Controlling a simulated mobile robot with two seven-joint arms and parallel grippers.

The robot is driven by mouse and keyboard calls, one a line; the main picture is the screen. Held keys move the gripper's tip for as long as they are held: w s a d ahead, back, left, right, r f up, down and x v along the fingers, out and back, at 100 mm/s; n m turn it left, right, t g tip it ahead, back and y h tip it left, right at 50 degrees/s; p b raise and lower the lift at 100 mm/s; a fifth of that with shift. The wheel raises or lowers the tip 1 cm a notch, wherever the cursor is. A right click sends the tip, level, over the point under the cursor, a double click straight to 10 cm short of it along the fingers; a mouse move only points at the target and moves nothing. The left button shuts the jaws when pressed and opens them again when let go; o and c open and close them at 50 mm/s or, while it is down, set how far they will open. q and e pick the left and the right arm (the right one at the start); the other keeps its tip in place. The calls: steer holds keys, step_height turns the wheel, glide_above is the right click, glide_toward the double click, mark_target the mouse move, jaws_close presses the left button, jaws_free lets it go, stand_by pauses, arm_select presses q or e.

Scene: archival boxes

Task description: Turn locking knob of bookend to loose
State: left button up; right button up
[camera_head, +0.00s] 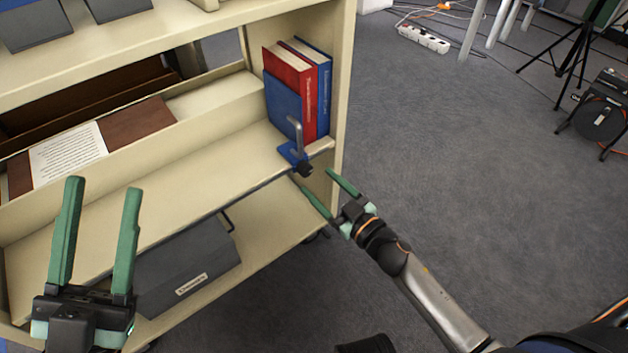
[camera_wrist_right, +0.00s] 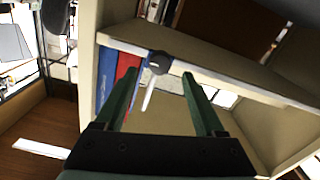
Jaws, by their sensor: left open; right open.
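My left gripper (camera_head: 103,186) is open and empty in front of the shelf's left part.
Red and blue books (camera_head: 290,85) stand behind the bookend against the shelf's side panel. A grey archival box (camera_head: 187,268) lies on the lower shelf. The floor right of the shelf is clear nearby.

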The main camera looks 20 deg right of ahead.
mark_target(308, 172)
steer(key=shift+x, duration=1.6)
steer(key=shift+c, duration=0.3)
jaws_close()
